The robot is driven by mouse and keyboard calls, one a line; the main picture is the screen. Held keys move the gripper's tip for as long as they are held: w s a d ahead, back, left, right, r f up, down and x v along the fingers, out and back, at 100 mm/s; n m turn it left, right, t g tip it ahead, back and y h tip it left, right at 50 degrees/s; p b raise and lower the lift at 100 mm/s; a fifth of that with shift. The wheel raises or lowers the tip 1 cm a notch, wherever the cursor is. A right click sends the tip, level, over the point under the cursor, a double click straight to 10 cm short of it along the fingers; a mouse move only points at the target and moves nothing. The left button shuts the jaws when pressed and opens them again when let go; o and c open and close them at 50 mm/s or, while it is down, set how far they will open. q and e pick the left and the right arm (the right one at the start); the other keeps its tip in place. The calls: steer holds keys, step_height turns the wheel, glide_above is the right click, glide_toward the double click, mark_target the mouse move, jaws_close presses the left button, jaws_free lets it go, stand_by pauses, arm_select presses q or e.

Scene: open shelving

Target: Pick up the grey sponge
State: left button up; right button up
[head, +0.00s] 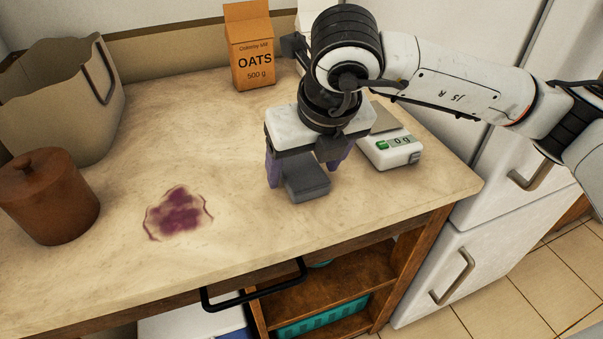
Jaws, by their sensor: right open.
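The grey sponge (307,184) is a small dark grey block on the pale countertop (225,140), right of the middle of the view. My right gripper (305,172) points down over it from above. Its two dark purple-tipped fingers stand apart, one at the left of the sponge and one at its back right. The gripper is open, and part of the sponge's far side is hidden under it. I cannot tell whether the fingers touch the sponge. My left gripper is not in view.
A purple stain (178,213) marks the counter left of the sponge. A kitchen scale (391,150) stands close at the right. An oats box (251,55) is at the back, a brown canister (48,197) and a beige bin (62,110) at the left.

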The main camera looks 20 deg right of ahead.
mark_target(304, 175)
steer(key=shift+w+f, duration=0.2)
steer(key=shift+f, duration=0.25)
steer(key=shift+c, duration=0.2)
steer(key=c, duration=1.1)
steer(key=shift+r, duration=0.1)
step_height(304, 175, up, 10)
